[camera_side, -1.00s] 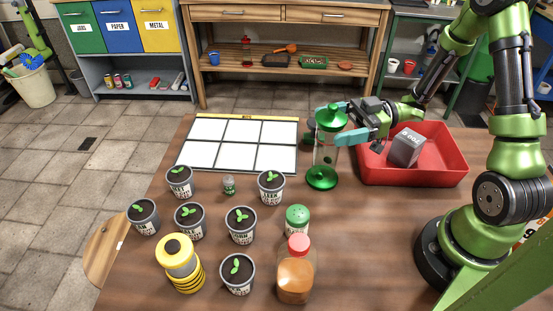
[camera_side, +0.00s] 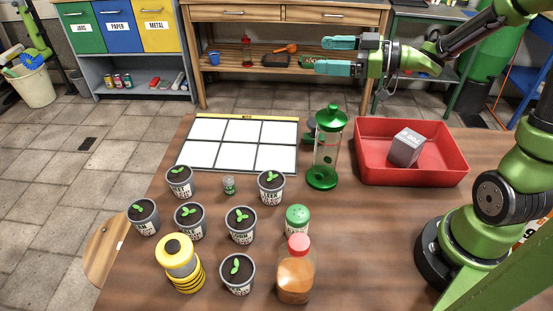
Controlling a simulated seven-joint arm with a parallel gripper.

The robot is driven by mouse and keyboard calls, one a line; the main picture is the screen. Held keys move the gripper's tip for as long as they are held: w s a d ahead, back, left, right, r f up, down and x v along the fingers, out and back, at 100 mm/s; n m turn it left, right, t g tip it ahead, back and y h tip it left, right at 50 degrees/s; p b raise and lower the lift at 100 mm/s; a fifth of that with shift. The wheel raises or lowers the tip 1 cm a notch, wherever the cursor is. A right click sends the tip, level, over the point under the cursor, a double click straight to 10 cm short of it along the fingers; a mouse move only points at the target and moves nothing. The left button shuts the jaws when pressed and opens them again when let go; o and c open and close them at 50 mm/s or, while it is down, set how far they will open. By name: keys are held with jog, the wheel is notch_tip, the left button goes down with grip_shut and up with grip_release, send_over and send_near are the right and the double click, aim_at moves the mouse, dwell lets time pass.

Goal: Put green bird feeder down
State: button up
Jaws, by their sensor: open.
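The green bird feeder (camera_side: 326,150) stands upright on the wooden table, between the white grid board and the red tray. It has a green domed lid, a clear tube and a green base. My gripper (camera_side: 314,56) is above and behind the feeder in the picture, well apart from it. Its teal fingers are spread, point left and hold nothing. A small dark object (camera_side: 309,131) shows partly behind the feeder; I cannot tell what it is.
The red tray (camera_side: 459,171) holds a grey box (camera_side: 406,147). The white grid board (camera_side: 238,143) is empty.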

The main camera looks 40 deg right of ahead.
jog(key=s+d+r+m+h, duration=0.3)
jog(key=d+r+m+h, duration=0.15)
jog(key=m+h, duration=0.6)
jog(key=s+a+f+m+g+y, duration=0.1)
jog(key=s+a+f+g, duration=0.1)
jog(key=s+a, duration=0.3)
jog(key=s+a+f+g+y, duration=0.2)
jog(key=s+a+f+g, duration=0.1)
jog(key=s, duration=0.7)
jog(key=shift+a+m+g, duration=0.35)
jog(key=shift+a+g, duration=0.55)
jog(key=shift+a, duration=0.35)
